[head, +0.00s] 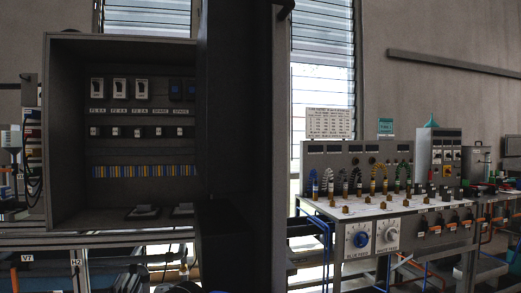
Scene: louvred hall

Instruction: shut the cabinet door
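The cabinet (120,43) is a dark grey box at the left of the head view, with its front open to me. Inside are switches, a row of small labelled modules and a blue and yellow terminal strip. The cabinet door (238,120) appears as a tall, very dark panel at the cabinet's right side. It stands open, swung out towards me and seen at a steep angle. A darker box shape (218,245) shows low against it; I cannot tell what it is. A small dark piece, possibly a handle, sticks out at its top right. My gripper is not in view.
A test bench (375,207) with dials, coloured cables and instruments stands to the right, beyond the door. A metal frame (110,240) runs beneath the cabinet. Louvred windows (322,60) and a grey wall are behind. Cables hang at the far left.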

